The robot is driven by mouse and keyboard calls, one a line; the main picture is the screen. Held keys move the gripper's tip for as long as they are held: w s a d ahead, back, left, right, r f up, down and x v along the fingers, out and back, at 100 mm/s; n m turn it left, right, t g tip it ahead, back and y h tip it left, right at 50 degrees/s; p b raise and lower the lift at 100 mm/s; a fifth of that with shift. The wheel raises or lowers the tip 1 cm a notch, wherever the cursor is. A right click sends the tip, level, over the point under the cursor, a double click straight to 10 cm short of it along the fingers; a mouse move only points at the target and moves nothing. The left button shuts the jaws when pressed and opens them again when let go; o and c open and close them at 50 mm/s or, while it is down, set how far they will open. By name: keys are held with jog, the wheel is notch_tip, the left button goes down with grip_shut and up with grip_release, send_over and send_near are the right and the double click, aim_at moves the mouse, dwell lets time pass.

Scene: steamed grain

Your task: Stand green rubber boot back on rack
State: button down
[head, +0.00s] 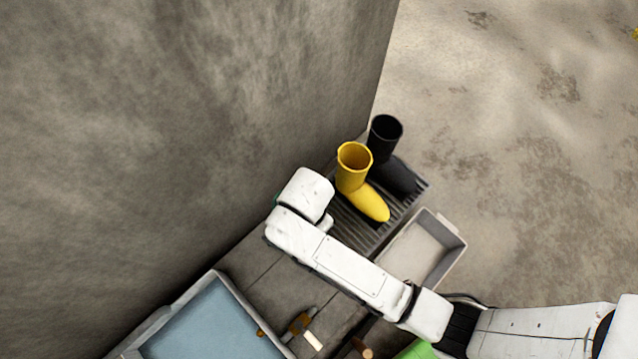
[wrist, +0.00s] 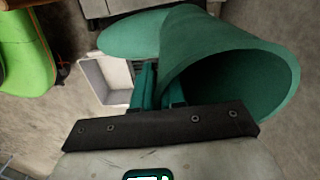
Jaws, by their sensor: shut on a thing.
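The dark green rubber boot (wrist: 225,55) fills the upper middle and right of the wrist view. Its wide open shaft faces the camera's right side and its foot reaches left, so it lies tilted across the picture. My gripper (wrist: 158,88) is shut on the boot, near the shaft; the exact contact is partly hidden. My arm covers the rack's left part.
A pale grey bin (head: 452,257) stands right of the rack; a pale bin (wrist: 92,80) shows in the wrist view. A basin of bluish liquid (head: 210,325) and brown-handled tools (head: 300,322) are lower left. A bright green object (wrist: 25,60) hangs left.

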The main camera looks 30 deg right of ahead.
jog(key=w+d+f+m+b, duration=0.1)
jog(key=w+d+f+b, duration=0.6)
jog(key=w+f, duration=0.4)
jog(key=shift+w+d+f, duration=0.25)
jog(key=shift+d+f, duration=0.55)
jog(key=shift+f, duration=0.35)
jog(key=c, duration=1.2)
grip_release()
jog(key=shift+s, duration=0.1)
notch_tip(320, 180, up, 12)
jog(key=p, duration=0.4)
